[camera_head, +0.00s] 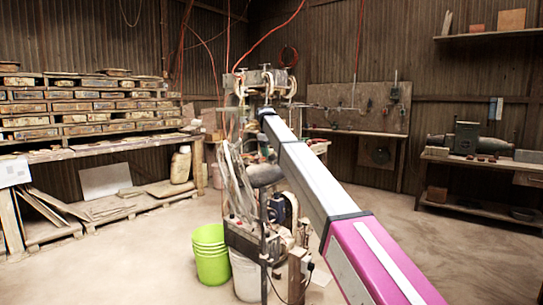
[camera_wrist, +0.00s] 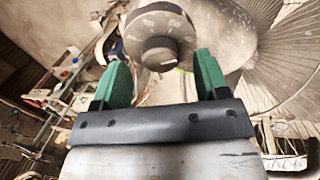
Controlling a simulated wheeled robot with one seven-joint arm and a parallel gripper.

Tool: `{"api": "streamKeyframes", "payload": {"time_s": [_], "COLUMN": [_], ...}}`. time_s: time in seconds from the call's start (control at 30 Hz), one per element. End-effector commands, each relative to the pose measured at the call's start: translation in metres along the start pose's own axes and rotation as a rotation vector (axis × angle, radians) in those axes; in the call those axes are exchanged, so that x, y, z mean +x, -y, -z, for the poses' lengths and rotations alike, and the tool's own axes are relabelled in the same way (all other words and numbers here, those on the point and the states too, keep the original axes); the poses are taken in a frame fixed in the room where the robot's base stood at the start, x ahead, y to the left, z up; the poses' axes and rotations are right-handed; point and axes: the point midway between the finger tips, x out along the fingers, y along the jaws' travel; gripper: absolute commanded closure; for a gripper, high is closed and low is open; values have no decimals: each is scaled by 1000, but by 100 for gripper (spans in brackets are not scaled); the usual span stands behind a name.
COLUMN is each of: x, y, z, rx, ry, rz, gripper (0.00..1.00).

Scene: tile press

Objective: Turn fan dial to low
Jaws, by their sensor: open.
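In the wrist view the fan dial (camera_wrist: 158,52) is a dark round knob on a wider grey disc with pale marks. A small light mark shows at the knob's lower right edge; I cannot read the setting. My gripper (camera_wrist: 160,72) has two green fingers spread apart, one at each side of the knob's lower part in the picture. I cannot tell whether either finger touches the knob. The wire cage of the fan (camera_wrist: 290,60) fills the right side. In the head view my arm reaches toward the press, and the gripper and dial cannot be made out.
In the head view a green bucket (camera_head: 210,252) and a white bucket (camera_head: 246,278) stand below the press. A shelf of stacked boards (camera_head: 75,105) is at the left. A workbench (camera_head: 485,162) stands at the right. The floor at the right is clear.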

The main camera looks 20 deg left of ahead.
Motion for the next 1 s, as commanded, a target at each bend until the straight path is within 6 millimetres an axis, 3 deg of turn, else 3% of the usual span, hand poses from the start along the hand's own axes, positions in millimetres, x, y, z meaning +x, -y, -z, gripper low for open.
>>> {"api": "streamKeyframes", "payload": {"time_s": [0.13,0.43,0.47,0.6,1.0], "x": [17,21,21,21,21], "y": [0,0,0,0,0], "z": [0,0,0,0,0], "rx": [0,0,0,0,-45], "ry": [0,0,0,0,0], "rz": [1,0,0,0,8], "gripper": [32,32,36,81,82]}}
